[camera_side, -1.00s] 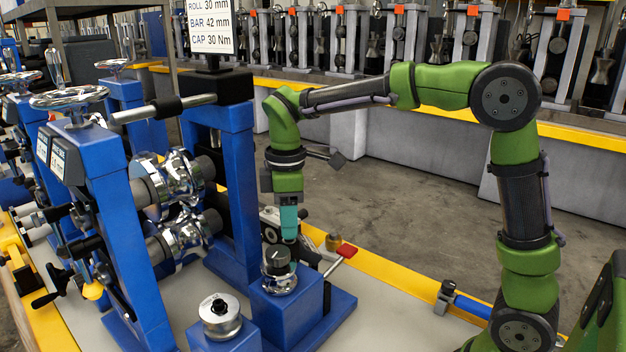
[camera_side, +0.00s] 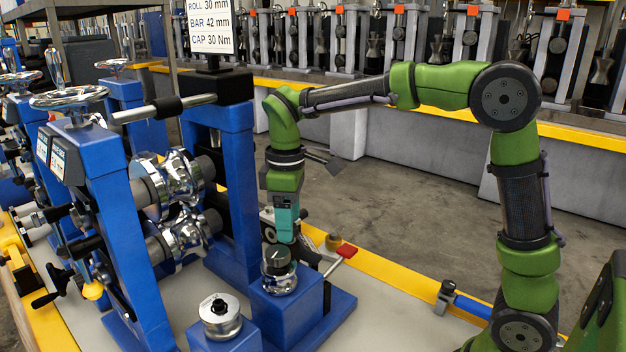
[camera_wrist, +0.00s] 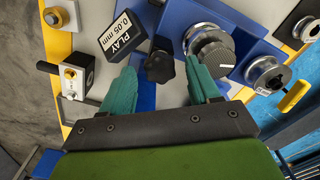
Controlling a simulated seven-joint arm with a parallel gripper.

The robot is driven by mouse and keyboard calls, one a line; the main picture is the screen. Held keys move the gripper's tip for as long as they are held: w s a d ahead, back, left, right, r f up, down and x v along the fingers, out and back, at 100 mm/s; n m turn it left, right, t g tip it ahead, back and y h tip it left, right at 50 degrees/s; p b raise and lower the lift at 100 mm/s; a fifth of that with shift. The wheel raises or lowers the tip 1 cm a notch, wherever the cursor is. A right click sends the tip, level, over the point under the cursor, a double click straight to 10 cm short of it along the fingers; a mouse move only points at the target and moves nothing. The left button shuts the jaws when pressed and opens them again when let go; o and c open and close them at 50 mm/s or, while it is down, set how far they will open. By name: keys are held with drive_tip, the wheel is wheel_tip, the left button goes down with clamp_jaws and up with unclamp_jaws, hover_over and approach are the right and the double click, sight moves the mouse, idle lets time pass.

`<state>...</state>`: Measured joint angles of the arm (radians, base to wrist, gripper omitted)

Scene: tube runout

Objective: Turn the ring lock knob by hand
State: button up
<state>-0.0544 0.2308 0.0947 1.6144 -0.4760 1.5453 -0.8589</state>
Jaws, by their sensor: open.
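Two knobs could be the ring lock knob; I cannot tell which. A black lobed knob (camera_wrist: 160,67) is in the wrist view, ahead of the space between my fingers. A round ridged dark knob (camera_wrist: 216,56) with a white mark sits on a chrome ring, just past my right fingertip. In the side view this round knob (camera_side: 277,257) tops the chrome ring (camera_side: 279,282) on a blue block. My gripper (camera_wrist: 163,80) is open and empty, its teal fingers apart and pointing down. In the side view my gripper (camera_side: 287,236) is just above and behind the round knob; contact is unclear.
A second chrome roller (camera_side: 220,318) stands on a blue block in front. The blue roll stand (camera_side: 225,185) rises to the left. A red-tipped lever (camera_side: 345,251) and a PLAY 0.05 mm display (camera_wrist: 122,37) are close by. The bench's right side is mostly clear.

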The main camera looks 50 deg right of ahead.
drive_tip(key=shift+r, duration=3)
wheel_tip(320, 180, up, 12)
drive_tip(key=s+d+f+m+t+y, duration=0.2)
drive_tip(key=s+f+m+t, duration=0.5)
drive_tip(key=s+f, duration=0.9)
drive_tip(key=shift+s+m, duration=0.2)
drive_tip(key=shift+m, duration=1.5)
